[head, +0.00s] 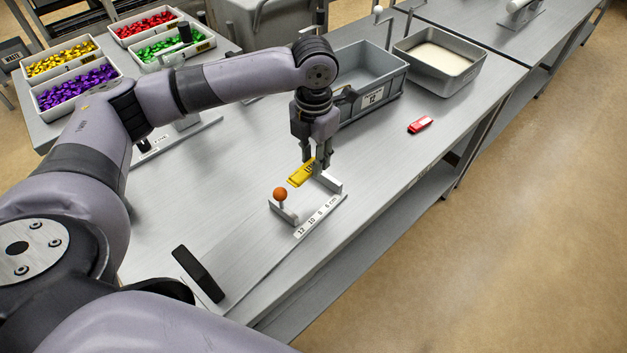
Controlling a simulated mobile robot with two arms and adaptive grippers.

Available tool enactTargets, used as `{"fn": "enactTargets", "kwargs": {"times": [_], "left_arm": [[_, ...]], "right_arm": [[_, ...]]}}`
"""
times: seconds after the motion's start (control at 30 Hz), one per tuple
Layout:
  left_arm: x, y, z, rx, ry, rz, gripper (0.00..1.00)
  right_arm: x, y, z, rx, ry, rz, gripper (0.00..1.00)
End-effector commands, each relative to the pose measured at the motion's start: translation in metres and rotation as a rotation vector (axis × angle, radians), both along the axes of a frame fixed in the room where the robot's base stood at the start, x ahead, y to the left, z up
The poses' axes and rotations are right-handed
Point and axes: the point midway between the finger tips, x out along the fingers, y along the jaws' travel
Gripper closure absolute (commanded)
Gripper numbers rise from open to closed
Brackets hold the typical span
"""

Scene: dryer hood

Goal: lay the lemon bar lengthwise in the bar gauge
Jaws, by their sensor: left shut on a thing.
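The yellow lemon bar (299,176) is in the head view, near the middle of the table. My left gripper (316,166) points down and is shut on the bar near its right end. The bar gauge (318,214) lies under and in front of it, with a printed cm scale, an end block at the right and an orange ball knob (280,193) at the left. The bar appears over the space between the gauge's ends; I cannot tell whether it touches the gauge. My right gripper is not in view.
Behind are a grey crate labelled 12 (374,98) and a metal tray (464,72) with pale contents. Bins of coloured sweets (76,92) stand at the back left.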

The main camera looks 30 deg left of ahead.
Motion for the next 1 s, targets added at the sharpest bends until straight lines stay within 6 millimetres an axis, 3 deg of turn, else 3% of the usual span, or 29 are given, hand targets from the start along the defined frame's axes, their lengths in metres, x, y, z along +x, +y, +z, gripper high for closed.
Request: {"fn": "enactTargets", "kwargs": {"times": [0.13, 0.3, 0.4, 0.63, 0.8, 1.0], "left_arm": [[-0.001, 0.0, -0.033, 0.001, 0.004, 0.0, 1.0], [0.0, 0.0, -0.052, 0.0, 0.0, 0.0, 1.0], [0.0, 0.0, -0.061, 0.0, 0.001, 0.001, 1.0], [0.0, 0.0, -0.093, 0.0, 0.001, 0.0, 1.0], [0.001, 0.0, -0.097, 0.0, -0.002, 0.0, 1.0], [0.0, 0.0, -0.098, 0.0, -0.001, 0.0, 1.0]], "right_arm": [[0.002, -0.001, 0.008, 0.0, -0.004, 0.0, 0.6], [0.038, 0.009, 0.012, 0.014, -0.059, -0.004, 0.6], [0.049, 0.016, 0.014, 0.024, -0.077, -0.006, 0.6], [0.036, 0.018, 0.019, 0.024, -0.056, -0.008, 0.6], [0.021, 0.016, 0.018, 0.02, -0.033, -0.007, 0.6], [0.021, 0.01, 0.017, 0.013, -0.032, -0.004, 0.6]]}}
